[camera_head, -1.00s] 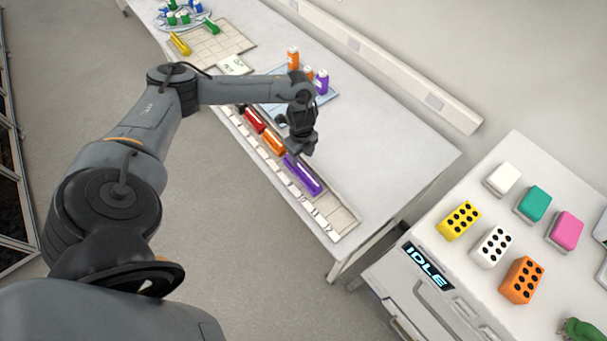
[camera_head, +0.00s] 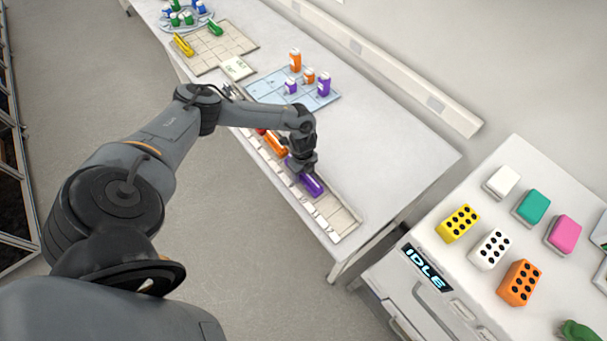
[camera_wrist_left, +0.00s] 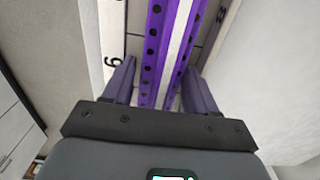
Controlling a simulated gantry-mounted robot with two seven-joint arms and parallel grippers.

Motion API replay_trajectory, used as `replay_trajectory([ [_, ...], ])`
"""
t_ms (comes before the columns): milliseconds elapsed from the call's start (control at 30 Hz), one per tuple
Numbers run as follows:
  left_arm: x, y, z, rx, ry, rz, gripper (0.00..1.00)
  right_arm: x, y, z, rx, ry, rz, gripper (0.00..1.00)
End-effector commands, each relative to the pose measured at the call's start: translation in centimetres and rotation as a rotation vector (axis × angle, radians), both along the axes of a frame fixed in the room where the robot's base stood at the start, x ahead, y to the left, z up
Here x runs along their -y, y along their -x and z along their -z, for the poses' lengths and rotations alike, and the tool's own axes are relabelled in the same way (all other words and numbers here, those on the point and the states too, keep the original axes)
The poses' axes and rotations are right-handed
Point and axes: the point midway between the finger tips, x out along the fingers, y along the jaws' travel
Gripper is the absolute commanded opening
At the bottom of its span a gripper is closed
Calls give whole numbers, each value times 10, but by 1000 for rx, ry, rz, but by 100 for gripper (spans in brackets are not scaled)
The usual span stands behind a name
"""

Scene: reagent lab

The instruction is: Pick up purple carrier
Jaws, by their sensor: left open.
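The purple carrier (camera_head: 312,186) lies in the long tray on the table, in line with the orange carrier (camera_head: 274,145). My left gripper (camera_head: 302,175) is right over the purple carrier and hides part of it. In the left wrist view the purple carrier (camera_wrist_left: 152,50) runs up between the two fingers of the left gripper (camera_wrist_left: 160,85), with dark holes along its side and a white strip down its middle. The fingers are open, one on each side of it. I cannot tell whether they touch it. My right gripper is not in view.
The tray (camera_head: 345,220) has white numbered tabs along its front edge. A blue mat (camera_head: 265,88) with orange and purple bottles is behind my arm. A yellow carrier (camera_head: 183,45) and a green one (camera_head: 216,28) lie on a far grid. The right of the table is clear.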

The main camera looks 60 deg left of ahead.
Motion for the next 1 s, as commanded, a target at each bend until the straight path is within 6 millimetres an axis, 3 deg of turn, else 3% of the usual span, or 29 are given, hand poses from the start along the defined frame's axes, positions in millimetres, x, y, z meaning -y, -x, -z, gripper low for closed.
replay_trajectory([
  [200,0,0,1,0,0,0,57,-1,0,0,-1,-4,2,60],
  [500,0,0,0,0,0,-1,12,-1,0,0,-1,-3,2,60],
  [567,0,0,0,0,0,-1,6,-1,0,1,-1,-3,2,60],
  [1000,0,1,-1,-1,0,0,7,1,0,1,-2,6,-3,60],
])
